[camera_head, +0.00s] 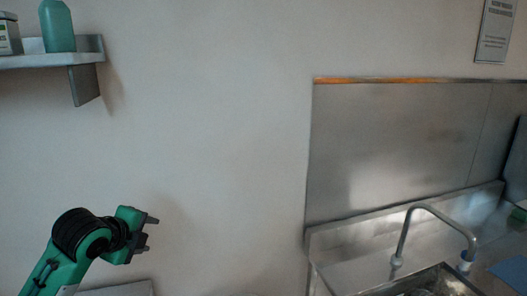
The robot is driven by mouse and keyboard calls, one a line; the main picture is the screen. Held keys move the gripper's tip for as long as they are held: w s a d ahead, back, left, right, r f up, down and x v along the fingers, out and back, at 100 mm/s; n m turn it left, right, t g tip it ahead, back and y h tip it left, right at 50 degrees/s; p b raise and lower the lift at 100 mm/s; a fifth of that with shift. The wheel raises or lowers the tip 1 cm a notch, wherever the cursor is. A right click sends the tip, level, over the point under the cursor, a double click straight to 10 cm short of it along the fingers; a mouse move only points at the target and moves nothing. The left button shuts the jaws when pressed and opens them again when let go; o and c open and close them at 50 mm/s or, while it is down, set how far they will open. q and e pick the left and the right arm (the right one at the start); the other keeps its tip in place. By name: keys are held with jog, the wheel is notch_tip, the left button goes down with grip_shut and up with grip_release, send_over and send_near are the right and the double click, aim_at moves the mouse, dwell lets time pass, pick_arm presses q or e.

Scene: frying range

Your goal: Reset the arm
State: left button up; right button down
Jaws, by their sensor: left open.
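My left gripper (149,234) is in the lower left of the head view, at the end of my green and black arm. Its two short dark fingers point right and stand apart, with nothing between them. It is in front of the pale wall and touches nothing that I can see. My right gripper does not show.
A metal sink (425,283) with a curved faucet (432,210) is at lower right, before a steel splashback (400,150). The middle wall is bare.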

pick_arm(q)
jog(key=s+d+f+n+g, duration=0.25)
jog(key=s+f+n, duration=0.45)
jog(key=s+f, duration=0.45)
jog(key=s+d+f+n+g, duration=0.25)
jog(key=s+f+n, duration=0.5)
jog(key=f, duration=0.65)
jog(key=s+f+n+g+y, duration=0.1)
jog(key=s+f+n, duration=0.2)
jog(key=s, duration=0.5)
jog(key=s+f+n+g+y, duration=0.1)
jog(key=s+f+n, duration=0.25)
jog(key=s, duration=0.35)
notch_tip(320, 180, down, 33)
jog(key=m+g+b, duration=0.1)
jog(key=b, duration=0.3)
jog(key=s+a+f+g+b, duration=0.1)
jog(key=s+a+f+b, duration=0.2)
jog(key=s+f, duration=1.7)
notch_tip(320, 180, down, 4)
jog(key=shift+a, duration=0.35)
